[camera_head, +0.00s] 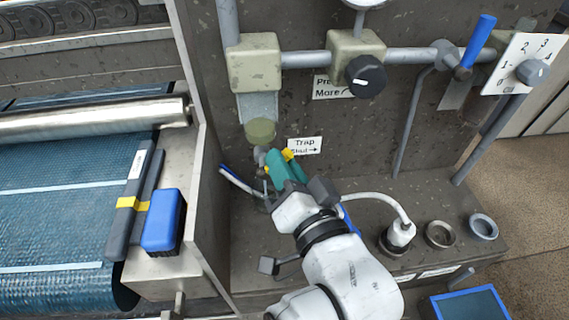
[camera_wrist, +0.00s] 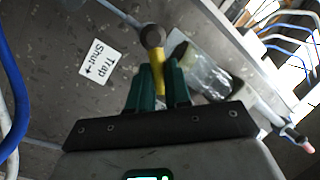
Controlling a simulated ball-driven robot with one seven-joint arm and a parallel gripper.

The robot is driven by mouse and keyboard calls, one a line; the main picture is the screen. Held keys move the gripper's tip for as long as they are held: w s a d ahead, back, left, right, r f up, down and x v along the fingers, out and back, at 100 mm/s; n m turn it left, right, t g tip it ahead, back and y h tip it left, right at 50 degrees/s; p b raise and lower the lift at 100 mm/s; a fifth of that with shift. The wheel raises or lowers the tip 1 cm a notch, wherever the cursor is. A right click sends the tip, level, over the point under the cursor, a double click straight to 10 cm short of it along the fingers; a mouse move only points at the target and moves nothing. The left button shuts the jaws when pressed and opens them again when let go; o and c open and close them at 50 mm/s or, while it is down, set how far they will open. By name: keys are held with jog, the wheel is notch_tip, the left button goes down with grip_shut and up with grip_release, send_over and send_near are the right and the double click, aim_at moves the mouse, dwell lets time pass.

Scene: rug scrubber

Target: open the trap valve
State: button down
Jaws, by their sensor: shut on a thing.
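The trap valve has a yellow lever handle (camera_head: 288,155), just below the "Trap Shut" label (camera_head: 305,146) with its arrow pointing right. In the wrist view, the yellow handle (camera_wrist: 160,82) lies between the two green fingers of my gripper (camera_wrist: 159,70), which is shut on it. The valve's round grey end (camera_wrist: 152,37) shows just beyond the fingertips. In the head view, my gripper (camera_head: 281,165) reaches to the valve under the pipe, and its fingers hide much of the handle. The label also shows in the wrist view (camera_wrist: 100,56).
A clear trap bowl (camera_wrist: 207,76) is close beside my fingers. Above stand pipes and a black knob (camera_head: 366,76). A white hose (camera_head: 390,212) curves to the right. A blue brush (camera_head: 163,221) lies on the ledge at left, beyond a dividing wall.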

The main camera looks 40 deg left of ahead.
jog(key=n+p, duration=0.1)
jog(key=n+h+p, duration=0.1)
jog(key=s+r+n+p, duration=0.1)
jog(key=shift+a+n, duration=0.4)
jog(key=c, duration=1.1)
grip_release()
jog(key=v, duration=1)
jog(key=shift+s+d+r, duration=0.1)
jog(key=shift+d+r, duration=0.05)
jog(key=shift+d, duration=0.25)
